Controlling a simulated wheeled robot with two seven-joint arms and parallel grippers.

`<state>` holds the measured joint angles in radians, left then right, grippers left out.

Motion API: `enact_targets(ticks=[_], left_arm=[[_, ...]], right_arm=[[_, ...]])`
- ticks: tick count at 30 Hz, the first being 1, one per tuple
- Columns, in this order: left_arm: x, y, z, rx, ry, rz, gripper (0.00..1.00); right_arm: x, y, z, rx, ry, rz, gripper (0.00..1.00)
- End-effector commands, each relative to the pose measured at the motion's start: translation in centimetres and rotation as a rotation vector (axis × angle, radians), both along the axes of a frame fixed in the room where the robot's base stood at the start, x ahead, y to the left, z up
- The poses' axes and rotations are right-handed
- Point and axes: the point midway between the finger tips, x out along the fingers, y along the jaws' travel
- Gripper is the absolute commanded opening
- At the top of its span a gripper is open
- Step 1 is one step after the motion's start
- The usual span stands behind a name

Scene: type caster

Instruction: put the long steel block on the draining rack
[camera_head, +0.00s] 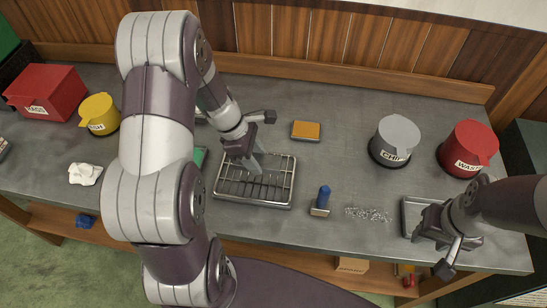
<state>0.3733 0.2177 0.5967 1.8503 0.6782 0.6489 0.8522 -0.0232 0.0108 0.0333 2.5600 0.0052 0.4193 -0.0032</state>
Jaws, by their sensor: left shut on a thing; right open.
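The draining rack (225,194) is a wire rack in a steel tray near the middle of the workbench. My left gripper (248,148) is above the rear left part of the rack, shut on the long steel block (253,165). The grey block hangs down tilted over the rack's wires. I cannot tell whether its lower end touches them. The gripper hides its upper part. My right gripper (437,228) is open, over a shallow metal tray (409,211) at the right, and hides much of that tray.
A blue-handled brush (323,197) and metal shavings (368,214) lie right of the rack. An orange sponge (306,130) lies behind it. A grey chip bin (397,137) and red waste bin (467,148) stand at back right. A yellow can (99,114), red rags bin (48,90) and white cloth (85,174) are left.

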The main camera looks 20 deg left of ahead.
Motion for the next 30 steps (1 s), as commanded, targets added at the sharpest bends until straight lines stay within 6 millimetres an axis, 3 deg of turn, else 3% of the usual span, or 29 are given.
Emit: enact_targets(ticks=[4,12,23,24,26,30], left_arm=[[0.2,1.0,-0.8,-0.001,-0.002,-0.001,0.00],[0.2,1.0,-4.4,-0.001,-0.002,-0.001,0.00],[0.2,1.0,-4.9,0.000,-0.003,-0.001,0.00],[0.1,0.9,-5.0,0.000,-0.001,-0.002,0.51],[0.1,0.9,-4.9,0.000,-0.001,-0.002,0.70],[0.1,0.9,-4.9,0.000,0.000,-0.001,0.73]], right_arm=[[0.0,0.0,0.1,0.000,0.000,0.000,0.43],[0.0,0.0,0.0,0.000,0.000,0.000,0.43],[0.0,0.0,-0.2,0.000,0.000,0.000,0.43],[0.0,0.0,-0.3,0.000,0.000,0.000,0.43],[0.0,0.0,-0.2,0.000,0.000,0.000,0.43],[0.0,0.0,-0.2,0.000,0.000,0.000,0.43]])
